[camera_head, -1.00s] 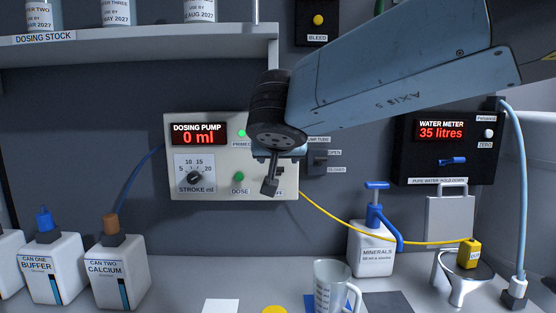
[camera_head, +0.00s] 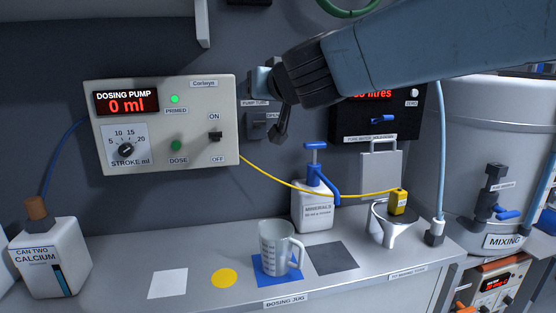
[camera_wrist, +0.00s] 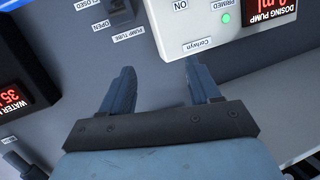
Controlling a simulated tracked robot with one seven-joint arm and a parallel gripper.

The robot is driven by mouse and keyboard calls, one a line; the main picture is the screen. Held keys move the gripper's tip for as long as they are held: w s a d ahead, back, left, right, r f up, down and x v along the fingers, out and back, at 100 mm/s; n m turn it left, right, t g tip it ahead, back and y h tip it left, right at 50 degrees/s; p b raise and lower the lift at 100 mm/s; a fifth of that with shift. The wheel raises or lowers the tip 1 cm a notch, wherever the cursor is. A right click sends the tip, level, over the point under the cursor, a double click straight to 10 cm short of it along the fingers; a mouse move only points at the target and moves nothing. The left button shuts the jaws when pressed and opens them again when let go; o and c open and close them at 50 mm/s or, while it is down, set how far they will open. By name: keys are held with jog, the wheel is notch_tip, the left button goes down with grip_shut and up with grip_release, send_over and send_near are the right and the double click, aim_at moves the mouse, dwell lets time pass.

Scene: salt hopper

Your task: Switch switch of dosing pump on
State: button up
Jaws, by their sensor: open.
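The dosing pump (camera_head: 190,95) is a cream box on the wall. It reads 0 ml, and its green PRIMED light is lit. Its black switch (camera_head: 215,136) sits at the lower right of its face, between the ON label above and the OFF label below. I cannot tell which way its lever is tipped. My gripper (camera_head: 259,80) is just right of the box's upper right corner, apart from the switch. In the wrist view my gripper (camera_wrist: 163,82) has its fingers spread with nothing between them. There the pump is upside down at the upper right, with the switch out of frame.
The pump tube valve (camera_head: 257,126) is on the wall right of the pump. A yellow line runs from the pump to a yellow probe (camera_head: 398,201). The minerals bottle (camera_head: 313,205), dosing jug (camera_head: 277,250) and calcium can (camera_head: 50,258) stand on the counter. The water meter (camera_head: 378,115) is farther right.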

jog(key=s+d+f+m+g+h, duration=0.1)
jog(key=s+d+f+g+h, duration=0.1)
jog(key=s+d+f, duration=0.3)
jog(key=s+d+f+m+g+h, duration=0.1)
jog(key=s+d+f, duration=0.5)
jog(key=d, duration=0.7)
jog(key=s+d+f+m+g+h, duration=0.2)
jog(key=s+d+f+g+h, duration=0.2)
jog(key=d+f, duration=0.3)
jog(key=s+d+g, duration=0.1)
jog(key=d, duration=0.1)
jog(key=shift+s+d+f, duration=0.25)
jog(key=shift+s+d, duration=0.05)
